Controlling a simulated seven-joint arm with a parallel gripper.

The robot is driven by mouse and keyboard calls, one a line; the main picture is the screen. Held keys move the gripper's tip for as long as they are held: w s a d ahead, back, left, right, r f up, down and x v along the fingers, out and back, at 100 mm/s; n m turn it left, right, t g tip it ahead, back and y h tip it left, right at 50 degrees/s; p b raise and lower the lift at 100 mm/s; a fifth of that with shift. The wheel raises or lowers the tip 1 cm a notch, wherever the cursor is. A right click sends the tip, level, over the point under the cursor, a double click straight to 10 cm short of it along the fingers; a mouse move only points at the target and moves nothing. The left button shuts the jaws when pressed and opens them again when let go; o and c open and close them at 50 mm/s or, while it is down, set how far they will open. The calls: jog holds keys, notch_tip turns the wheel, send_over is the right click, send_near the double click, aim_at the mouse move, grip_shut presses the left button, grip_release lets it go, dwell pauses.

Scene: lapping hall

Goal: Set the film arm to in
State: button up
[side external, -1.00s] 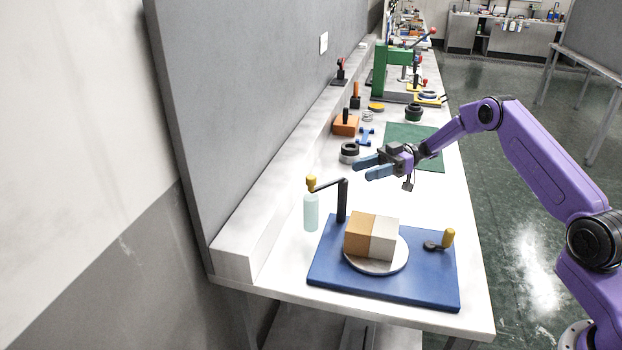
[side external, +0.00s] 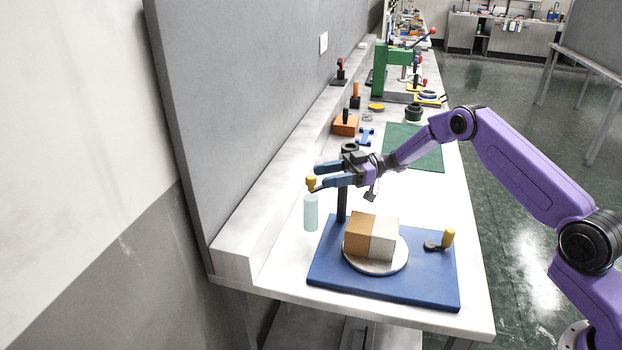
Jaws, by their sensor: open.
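The film arm has a black post (side external: 342,206) at the back left of a blue base (side external: 330,275). Its horizontal arm reaches left to a yellow knob (side external: 311,183), and a pale teal film roll (side external: 311,213) hangs below, off the base's left edge. A round turntable (side external: 375,268) on the base bears a box, half tan and half white (side external: 371,237). My gripper (side external: 322,174) is open, its blue fingers pointing left close to the yellow knob. I cannot tell whether they touch it. My gripper hides the post's top and most of the arm.
Behind are a green mat (side external: 430,152), an orange block (side external: 345,125), a blue part (side external: 366,136) and a green press (side external: 382,72). A grey panel (side external: 270,100) borders the bench's left.

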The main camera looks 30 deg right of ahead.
aim_at(311, 177)
jog(key=shift+w+a, duration=0.25)
jog(key=shift+a, duration=0.95)
jog(key=shift+w+a, duration=0.2)
jog(key=shift+a, duration=1)
grip_shut()
